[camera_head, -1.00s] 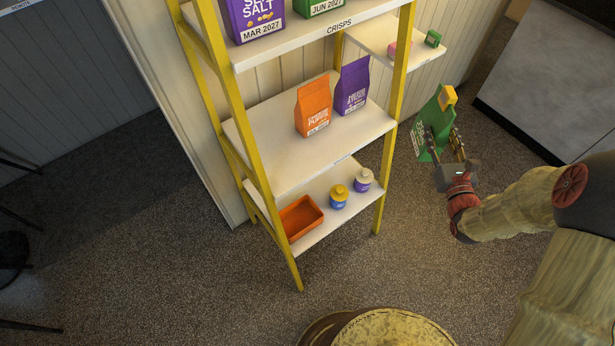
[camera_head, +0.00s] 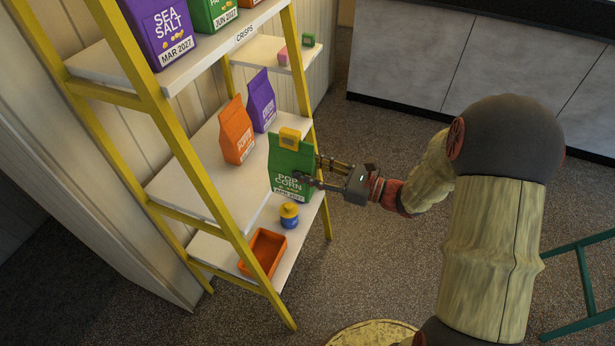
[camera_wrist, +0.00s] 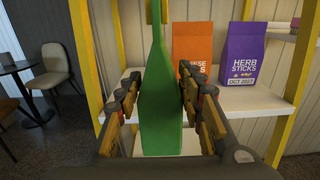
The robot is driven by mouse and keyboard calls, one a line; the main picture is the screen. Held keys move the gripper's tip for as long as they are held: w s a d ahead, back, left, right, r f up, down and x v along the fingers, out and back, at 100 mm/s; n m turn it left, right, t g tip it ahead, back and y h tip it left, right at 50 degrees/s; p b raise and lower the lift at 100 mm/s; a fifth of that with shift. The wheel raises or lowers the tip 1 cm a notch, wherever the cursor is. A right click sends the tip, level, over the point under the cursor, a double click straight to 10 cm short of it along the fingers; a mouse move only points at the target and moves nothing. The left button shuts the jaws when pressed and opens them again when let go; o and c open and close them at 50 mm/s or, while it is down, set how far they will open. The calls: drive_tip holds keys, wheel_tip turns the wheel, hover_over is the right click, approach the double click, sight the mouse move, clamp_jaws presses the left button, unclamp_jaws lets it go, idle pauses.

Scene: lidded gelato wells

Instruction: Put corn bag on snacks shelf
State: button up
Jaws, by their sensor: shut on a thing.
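The green popcorn bag (camera_head: 289,168) is upright in my gripper (camera_head: 312,174), at the front right edge of the middle shelf (camera_head: 190,178) in the head view. Its label reads "POP CORN", and a yellow piece sits at its top. In the wrist view the green bag (camera_wrist: 160,100) is edge-on between the two fingers of my gripper (camera_wrist: 160,95), which are shut on it. On the middle shelf stand an orange bag (camera_head: 236,132) and a purple bag (camera_head: 262,102). They also show in the wrist view behind the green bag: orange (camera_wrist: 192,52) and purple, "HERB STICKS" (camera_wrist: 245,58).
The shelf above, labelled "CRISPS" (camera_head: 244,34), holds a purple "SEA SALT" bag (camera_head: 160,30) and a green bag (camera_head: 212,12). Yellow uprights frame the shelves. The bottom shelf holds an orange tray (camera_head: 263,252) and a blue jar (camera_head: 289,214). The middle shelf's front left is bare.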

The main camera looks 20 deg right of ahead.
drive_tip(key=shift+s+f, duration=0.1)
drive_tip(key=shift+s, duration=0.05)
drive_tip(key=shift+w+a, duration=0.3)
drive_tip(key=shift+a, duration=0.2)
drive_tip(key=f+b+x, duration=0.2)
drive_tip(key=b+x, duration=0.2)
drive_tip(key=x, duration=1.3)
drive_tip(key=shift+a+b, duration=0.2)
drive_tip(key=shift+b, duration=0.1)
drive_tip(key=shift+f, duration=0.45)
drive_tip(key=o, duration=1.1)
drive_tip(key=shift+o, duration=0.3)
drive_tip(key=o, duration=0.6)
drive_tip(key=shift+c, duration=0.2)
drive_tip(key=shift+d, duration=0.1)
